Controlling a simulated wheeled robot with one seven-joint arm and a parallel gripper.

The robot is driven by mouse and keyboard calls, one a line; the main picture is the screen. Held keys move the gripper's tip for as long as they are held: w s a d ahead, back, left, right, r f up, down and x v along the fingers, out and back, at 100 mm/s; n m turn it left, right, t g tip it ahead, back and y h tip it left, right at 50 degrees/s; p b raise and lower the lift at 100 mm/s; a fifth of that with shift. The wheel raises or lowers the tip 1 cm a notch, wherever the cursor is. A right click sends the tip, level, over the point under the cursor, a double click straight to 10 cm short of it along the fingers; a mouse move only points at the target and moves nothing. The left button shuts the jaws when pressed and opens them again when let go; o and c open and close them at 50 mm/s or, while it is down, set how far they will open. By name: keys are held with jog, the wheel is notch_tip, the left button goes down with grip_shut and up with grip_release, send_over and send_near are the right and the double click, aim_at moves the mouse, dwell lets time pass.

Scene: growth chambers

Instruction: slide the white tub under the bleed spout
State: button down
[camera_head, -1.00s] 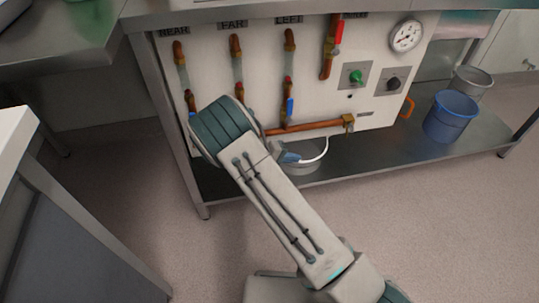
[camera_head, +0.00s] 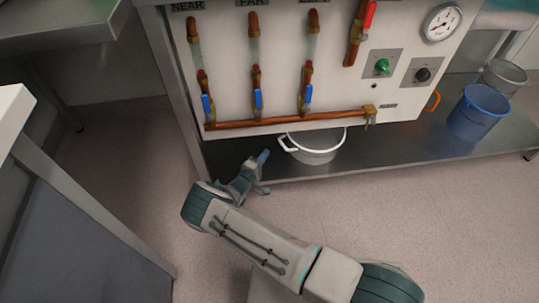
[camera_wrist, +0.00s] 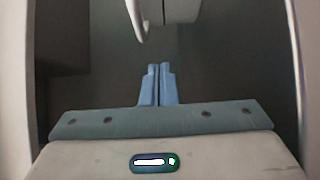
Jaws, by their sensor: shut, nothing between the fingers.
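The brass bleed spout (camera_head: 369,114) is at the right end of the pipe, up and to the right of the tub. My gripper (camera_head: 264,158) is just left of the tub, apart from it, low near the shelf's front edge. In the wrist view, my blue fingers (camera_wrist: 158,70) are together with nothing between them. The tub's pale rim and handle (camera_wrist: 137,20) show at the top, beyond the fingertips.
The valve panel (camera_head: 290,65) with several pipes and handles rises behind the tub. A blue bucket (camera_head: 476,112) and a grey bucket (camera_head: 503,76) stand to the right on the shelf (camera_head: 400,156). The shelf between the tub and the blue bucket is clear.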

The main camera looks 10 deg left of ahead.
aim_at(289, 137)
jog(key=b+x, duration=0.1)
jog(key=x, duration=0.3)
jog(key=b+x, duration=0.2)
jog(key=x, duration=0.1)
jog(key=shift+w+d+f, duration=0.15)
jog(key=shift+w+f, duration=0.1)
jog(key=shift+w, duration=0.05)
jog(key=shift+s+d+r+b, duration=0.15)
jog(key=shift+d+b, duration=0.15)
jog(key=shift+d, duration=0.7)
jog(key=shift+s+d+r, duration=0.1)
jog(key=shift+d, duration=0.85)
